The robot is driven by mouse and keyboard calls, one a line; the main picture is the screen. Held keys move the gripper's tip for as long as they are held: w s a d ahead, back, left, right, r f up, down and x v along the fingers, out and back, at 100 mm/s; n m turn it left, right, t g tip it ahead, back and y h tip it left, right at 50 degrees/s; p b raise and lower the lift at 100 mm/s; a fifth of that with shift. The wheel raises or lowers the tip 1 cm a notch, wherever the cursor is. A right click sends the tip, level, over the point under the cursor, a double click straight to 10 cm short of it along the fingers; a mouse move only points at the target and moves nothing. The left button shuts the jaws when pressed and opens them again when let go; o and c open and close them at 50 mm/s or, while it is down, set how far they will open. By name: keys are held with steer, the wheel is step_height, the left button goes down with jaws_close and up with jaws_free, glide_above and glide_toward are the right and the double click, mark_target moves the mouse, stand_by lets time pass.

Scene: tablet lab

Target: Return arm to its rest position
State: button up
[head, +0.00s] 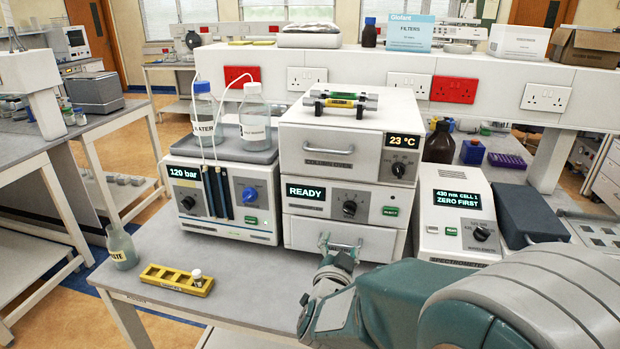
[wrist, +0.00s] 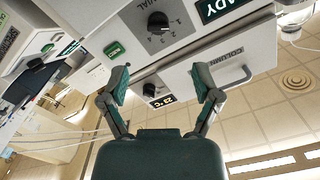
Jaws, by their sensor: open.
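Behind the fingers is the tilted face of the stack, with a black knob (wrist: 157,22) and a green button (wrist: 114,49). I cannot tell whether the fingertips touch the drawer front.
The instrument stack (head: 347,155) carries columns on top. The pump unit (head: 220,200) with two bottles stands left, the spectrometer (head: 455,215) right. A yellow rack (head: 177,281) holding a white-capped vial and a waste bottle (head: 122,248) are at the front left. Bare bench lies around the rack.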

steer(key=s+d+n+g+y, duration=0.1)
steer(key=s+n+g, duration=0.2)
steer(key=s, duration=0.5)
steer(key=s+d+r+n+g+y, duration=0.1)
steer(key=s+d+n+g+y, duration=0.1)
steer(key=s, duration=0.6)
steer(key=s+d+r+n+g+y, duration=0.1)
steer(key=s+n+g, duration=0.3)
steer(key=s, duration=0.5)
steer(key=shift+d+g+y, duration=0.2)
steer(key=shift+g+y, duration=0.4)
steer(key=shift+g, duration=0.6)
